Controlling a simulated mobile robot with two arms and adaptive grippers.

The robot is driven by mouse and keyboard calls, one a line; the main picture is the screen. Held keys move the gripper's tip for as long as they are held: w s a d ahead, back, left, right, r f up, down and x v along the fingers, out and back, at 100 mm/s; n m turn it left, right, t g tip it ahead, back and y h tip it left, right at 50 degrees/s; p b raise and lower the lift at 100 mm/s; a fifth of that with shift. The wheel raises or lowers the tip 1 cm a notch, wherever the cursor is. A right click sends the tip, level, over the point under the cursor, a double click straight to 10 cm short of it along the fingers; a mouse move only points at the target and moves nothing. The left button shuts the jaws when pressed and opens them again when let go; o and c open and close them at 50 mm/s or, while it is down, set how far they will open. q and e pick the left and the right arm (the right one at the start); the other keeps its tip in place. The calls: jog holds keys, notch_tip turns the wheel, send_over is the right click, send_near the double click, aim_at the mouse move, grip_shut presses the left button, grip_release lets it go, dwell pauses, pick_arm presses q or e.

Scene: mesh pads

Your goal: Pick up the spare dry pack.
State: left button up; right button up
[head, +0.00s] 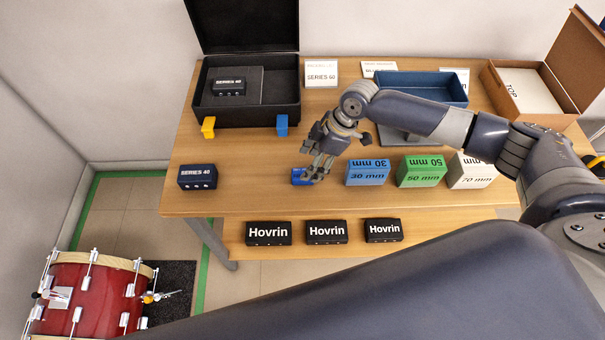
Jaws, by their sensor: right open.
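A small blue pack (300,176) lies on the wooden table, left of the blue 30 mm block. No label on it is readable, so I cannot tell for sure that it is the spare dry pack. My right gripper (310,178) is open, with its fingers pointing down at the pack's right side. The fingers hide part of the pack, and I cannot tell whether they touch it. My left gripper is not in view.
Blue (367,173), green (421,172) and white (471,172) blocks stand right of the gripper. A black SERIES 40 box (197,177) is at left. An open black case (246,112) and blue tray (440,88) are behind. Black Hovrin boxes (327,232) line the front ledge.

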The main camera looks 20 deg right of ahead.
jog(key=p+x, duration=0.1)
jog(key=x, duration=0.3)
jog(key=shift+f+p, duration=0.3)
jog(key=shift+p, duration=0.05)
jog(key=shift+a+f, duration=0.1)
jog(key=shift+f, duration=0.25)
jog(key=shift+c, duration=0.2)
jog(key=c, duration=1.1)
